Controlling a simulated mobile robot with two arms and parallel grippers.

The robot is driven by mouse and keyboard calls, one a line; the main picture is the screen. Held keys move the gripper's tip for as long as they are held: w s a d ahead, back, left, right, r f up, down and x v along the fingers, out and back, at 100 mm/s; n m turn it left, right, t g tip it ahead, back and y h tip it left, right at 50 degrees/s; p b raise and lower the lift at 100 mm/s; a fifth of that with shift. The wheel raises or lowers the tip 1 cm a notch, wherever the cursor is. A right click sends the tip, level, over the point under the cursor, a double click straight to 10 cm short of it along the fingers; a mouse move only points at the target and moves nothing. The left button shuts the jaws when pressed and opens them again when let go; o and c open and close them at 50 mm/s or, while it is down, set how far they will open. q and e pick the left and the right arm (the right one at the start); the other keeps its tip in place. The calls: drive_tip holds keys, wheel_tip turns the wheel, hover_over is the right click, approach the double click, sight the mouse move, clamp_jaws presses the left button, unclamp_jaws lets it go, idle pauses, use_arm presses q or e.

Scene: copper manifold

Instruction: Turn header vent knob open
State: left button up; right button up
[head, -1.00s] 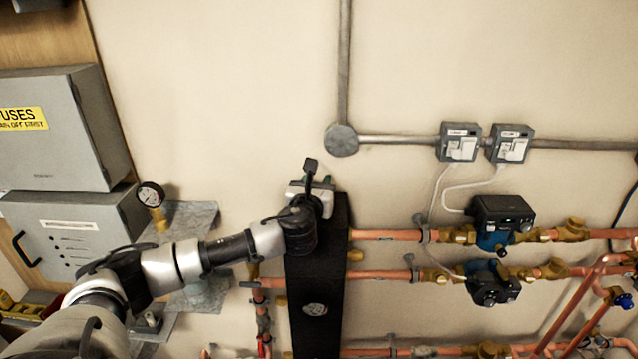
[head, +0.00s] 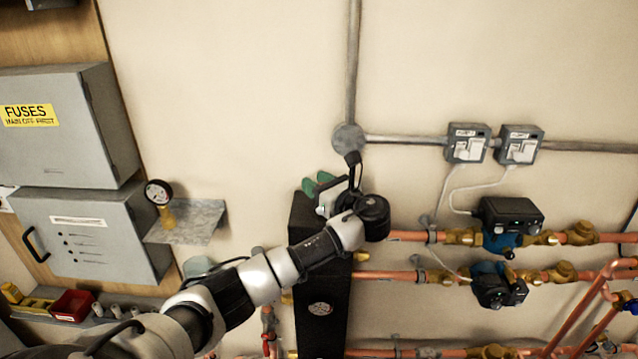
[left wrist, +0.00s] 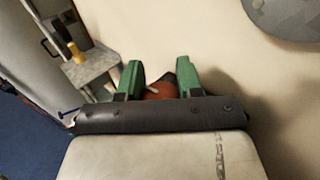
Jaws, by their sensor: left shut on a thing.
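The black header (head: 318,262) stands upright against the wall in the middle of the head view. My left gripper (head: 318,184) is at its top, with its green fingers showing on the left of my wrist. In the left wrist view, a red-brown knob (left wrist: 160,91) sits between the two green fingers of this gripper (left wrist: 160,82), which is shut on it. The lower part of the knob is hidden behind the gripper's dark edge. In the head view the knob is hidden by my gripper. My right gripper is not in view.
Copper pipes (head: 400,277) with pumps (head: 508,220) run to the right of the header. A pressure gauge (head: 159,191) on a grey bracket and grey fuse boxes (head: 60,128) stand left.

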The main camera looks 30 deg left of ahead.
use_arm(q)
drive_tip(key=shift+s+r+n+g+y, duration=0.15)
drive_tip(key=shift+n+g, duration=0.85)
drive_tip(key=shift+g, duration=0.55)
drive_tip(key=shift+s+f+n+g+y, duration=0.15)
drive_tip(key=shift+n+g, duration=0.85)
drive_tip(key=shift+g, duration=0.55)
drive_tip(key=shift+r, duration=0.1)
drive_tip(key=o, duration=0.9)
drive_tip(key=d+b, duration=0.1)
drive_tip(key=d, duration=0.2)
drive_tip(key=d+b, duration=0.1)
drive_tip(key=d, duration=0.3)
drive_tip(key=w+d+b, duration=0.1)
drive_tip(key=d+b, duration=0.1)
drive_tip(key=d, duration=0.1)
drive_tip(key=shift+w+d, duration=0.1)
drive_tip(key=shift+d, duration=0.2)
